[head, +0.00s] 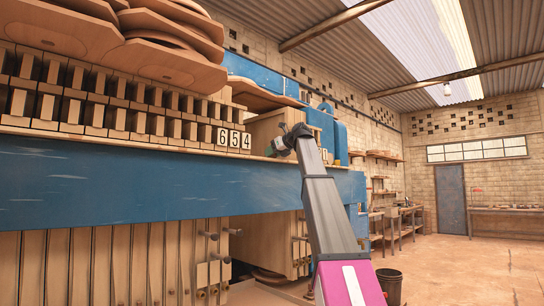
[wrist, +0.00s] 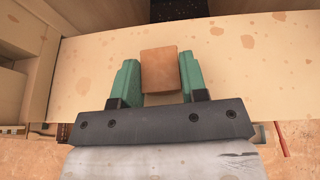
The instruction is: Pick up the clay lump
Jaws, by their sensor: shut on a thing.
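The clay lump (wrist: 167,68) is a small brown block with flat faces in the middle of the wrist view. My gripper (wrist: 160,72) has its two green fingers on either side of it and is shut on it. The lump is over a pale, stained ledge (wrist: 95,70); I cannot tell whether it touches the ledge. In the head view my gripper (head: 280,143) is at the blue press beam, just right of the number cards. I cannot make out the lump there.
The blue beam (head: 150,180) of the press runs across the left. White number cards 6, 5, 4 (head: 234,139) stand on its ledge beside rows of wooden blocks (head: 100,115). A dark bucket (head: 390,287) stands on the floor. The floor at right (head: 460,270) is open.

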